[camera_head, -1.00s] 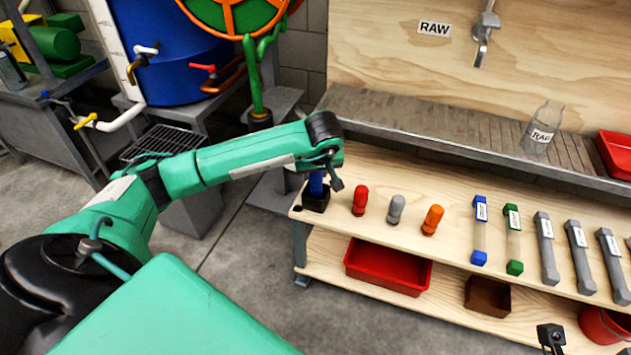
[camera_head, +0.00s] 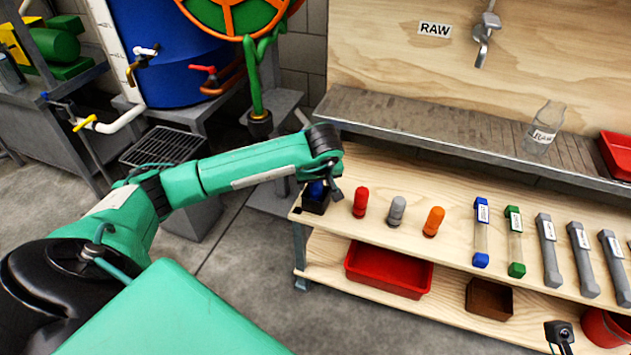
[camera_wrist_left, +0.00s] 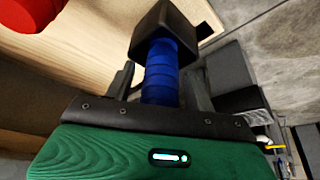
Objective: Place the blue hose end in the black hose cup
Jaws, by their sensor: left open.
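The blue hose end (camera_head: 317,188) stands upright in the square black hose cup (camera_head: 316,205) at the left end of the wooden bench. In the left wrist view, the blue hose end (camera_wrist_left: 160,72) runs into the black cup (camera_wrist_left: 163,28). My left gripper (camera_head: 322,182) is open, low over the hose end. In the wrist view its dark fingers (camera_wrist_left: 160,82) lie on either side of the blue piece. The gripper hides the hose end's upper part in the head view. A small black piece at the lower right looks like part of my right gripper (camera_head: 558,335); its jaws are unclear.
Red (camera_head: 361,201), grey (camera_head: 396,210) and orange (camera_head: 433,221) plugs stand right of the cup, with labelled filter tubes (camera_head: 481,232) beyond. A red tray (camera_head: 388,270) lies on the lower shelf. A blue barrel (camera_head: 170,55) stands behind my left arm.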

